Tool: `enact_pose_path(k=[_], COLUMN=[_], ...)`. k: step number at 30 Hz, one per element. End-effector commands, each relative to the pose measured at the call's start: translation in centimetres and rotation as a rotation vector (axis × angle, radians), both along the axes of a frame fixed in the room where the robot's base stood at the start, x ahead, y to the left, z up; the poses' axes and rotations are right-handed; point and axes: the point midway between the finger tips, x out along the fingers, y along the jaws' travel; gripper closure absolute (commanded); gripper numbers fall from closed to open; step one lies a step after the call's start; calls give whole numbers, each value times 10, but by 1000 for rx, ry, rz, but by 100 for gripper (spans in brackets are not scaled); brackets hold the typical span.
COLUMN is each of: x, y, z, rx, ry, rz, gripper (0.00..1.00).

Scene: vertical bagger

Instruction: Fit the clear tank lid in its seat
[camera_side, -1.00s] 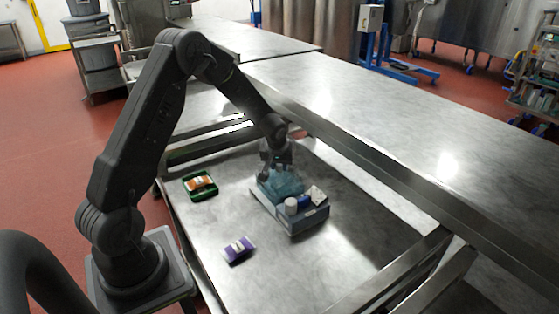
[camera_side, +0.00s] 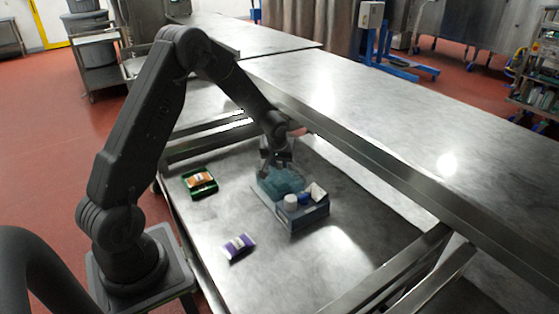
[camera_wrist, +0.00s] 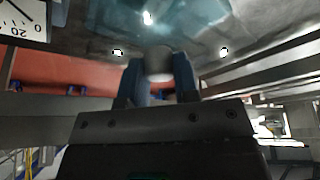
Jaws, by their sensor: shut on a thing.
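My gripper (camera_side: 277,170) points down over the back of a small blue-grey machine on the steel table. Just below it is the clear, bluish tank part (camera_side: 283,183); lid and tank are hard to tell apart at this size. In the wrist view my gripper (camera_wrist: 156,72) is shut on a round grey knob (camera_wrist: 158,62), taken to be the knob of the clear lid. Clear bluish material (camera_wrist: 185,18) with bright spots lies beyond the fingers. Whether the lid touches its seat cannot be seen.
The machine (camera_side: 308,219) carries a white cap (camera_side: 291,202), a blue part (camera_side: 304,198) and a white gauge (camera_side: 317,192). A green tray (camera_side: 205,190) with an orange pack and a purple packet (camera_side: 238,247) lie to the left. A raised steel counter (camera_side: 350,150) runs behind.

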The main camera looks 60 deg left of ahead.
Motion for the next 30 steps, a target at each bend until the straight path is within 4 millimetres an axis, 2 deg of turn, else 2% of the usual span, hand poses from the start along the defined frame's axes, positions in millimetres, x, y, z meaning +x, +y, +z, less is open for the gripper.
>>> enact_pose_path(k=[30], x=[1], y=[0], z=[-10], rx=[1], ry=[-2], rz=[-1], gripper=[100])
